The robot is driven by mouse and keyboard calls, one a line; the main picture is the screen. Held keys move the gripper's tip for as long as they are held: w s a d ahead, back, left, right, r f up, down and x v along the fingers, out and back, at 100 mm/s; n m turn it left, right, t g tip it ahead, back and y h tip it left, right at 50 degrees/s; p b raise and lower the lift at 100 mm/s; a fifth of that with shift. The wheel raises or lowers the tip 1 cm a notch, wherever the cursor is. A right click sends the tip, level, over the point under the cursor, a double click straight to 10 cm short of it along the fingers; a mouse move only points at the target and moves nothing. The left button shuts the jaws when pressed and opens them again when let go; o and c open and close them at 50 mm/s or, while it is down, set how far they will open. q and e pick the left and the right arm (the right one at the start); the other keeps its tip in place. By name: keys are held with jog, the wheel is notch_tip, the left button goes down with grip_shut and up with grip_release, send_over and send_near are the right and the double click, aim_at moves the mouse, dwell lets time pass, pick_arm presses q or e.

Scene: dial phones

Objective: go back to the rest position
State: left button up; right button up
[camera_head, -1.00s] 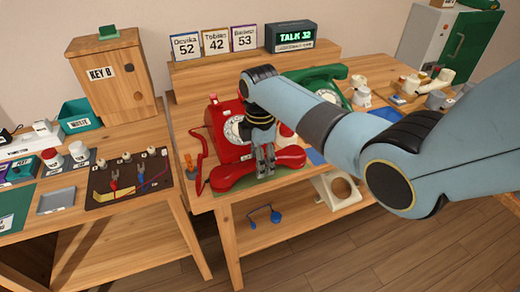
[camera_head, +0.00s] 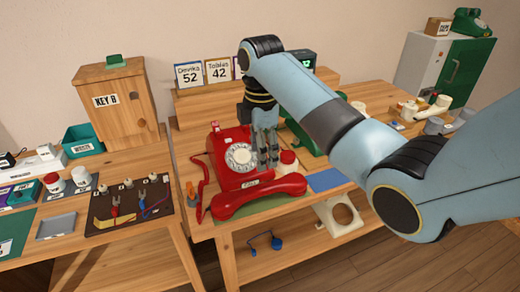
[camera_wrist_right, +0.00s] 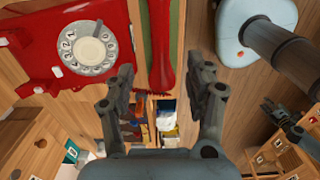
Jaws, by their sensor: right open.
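A red dial phone (camera_head: 232,158) stands on the wooden table. Its red handset (camera_head: 258,194) lies in front of it on a green mat (camera_head: 222,215). My right gripper (camera_head: 267,160) hangs pointing down just right of the phone's dial, above the handset. In the right wrist view the fingers of the right gripper (camera_wrist_right: 168,90) are apart with nothing between them. That view also shows the phone's dial (camera_wrist_right: 88,47) on the left and part of the handset (camera_wrist_right: 161,45). My left gripper is not in the head view; a dark gripper-like part (camera_wrist_right: 290,130) shows at the right wrist view's right edge.
A green phone (camera_head: 305,135) is partly hidden behind my right arm. Name cards (camera_head: 188,75) stand on the back shelf. The left table holds a KEY B cabinet (camera_head: 113,103) and a wire board (camera_head: 128,205).

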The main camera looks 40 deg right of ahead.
jog(key=shift+f, duration=0.1)
jog(key=s+f+m+b, duration=1)
jog(key=s+f+m, duration=0.5)
jog(key=s+f, duration=3.2)
notch_tip(320, 180, down, 3)
jog(key=shift+f+t+h, duration=0.1)
jog(key=shift+t+h, duration=0.3)
